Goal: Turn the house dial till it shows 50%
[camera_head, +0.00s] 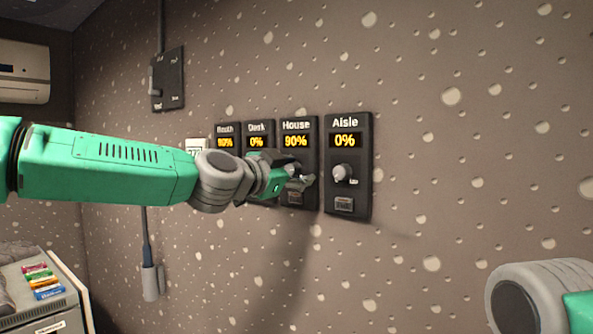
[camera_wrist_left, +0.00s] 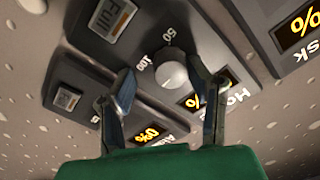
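The house panel (camera_head: 298,124) is a dark wall plate whose yellow display (camera_head: 296,141) appears to read 90%. Its dial is hidden behind my left gripper (camera_head: 300,181) in the head view. In the left wrist view the round grey house dial (camera_wrist_left: 172,69) shows, with 50 and 100 marked around it. My left gripper (camera_wrist_left: 160,77) is open, its two fingers on either side of the dial with visible gaps. I cannot tell how far the fingertips are from the wall plate. The right finger partly covers the house display. My right gripper is out of view.
A slider box (camera_head: 168,80) hangs higher up. A holder (camera_head: 151,282) hangs lower left. The wall to the right is clear.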

